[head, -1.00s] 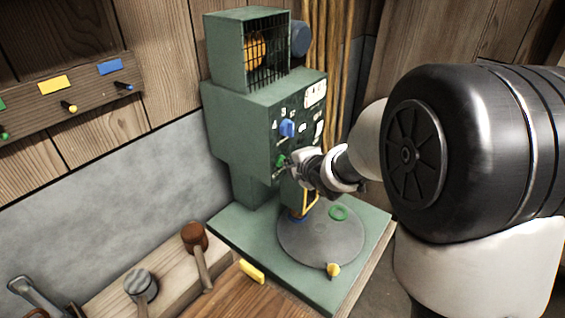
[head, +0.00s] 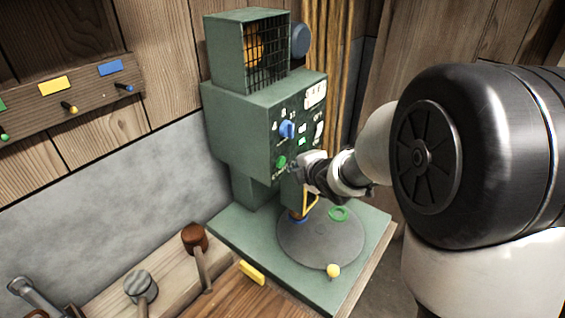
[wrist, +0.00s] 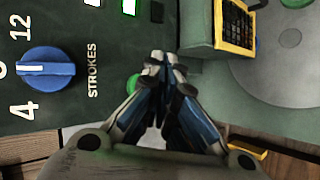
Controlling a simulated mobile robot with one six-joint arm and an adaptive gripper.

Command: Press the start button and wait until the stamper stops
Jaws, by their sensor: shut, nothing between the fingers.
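The green stamping machine (head: 232,130) stands with a blue strokes dial (head: 287,129) on its front panel; the dial also shows in the wrist view (wrist: 45,69). A round green button (head: 281,161) sits below the dial; it shows beside my fingertips in the wrist view (wrist: 131,84). I cannot read its label. My gripper (head: 293,170) is shut and empty, just right of the button in the head view and seemingly apart from it. A yellow-framed part (head: 310,204) hangs above the round grey plate (head: 320,245); my gripper partly hides the stamper area.
A yellow block (head: 252,272) lies at the machine's base. Mallets (head: 196,240) rest on the bench at left. A small green panel light (wrist: 129,6) is lit.

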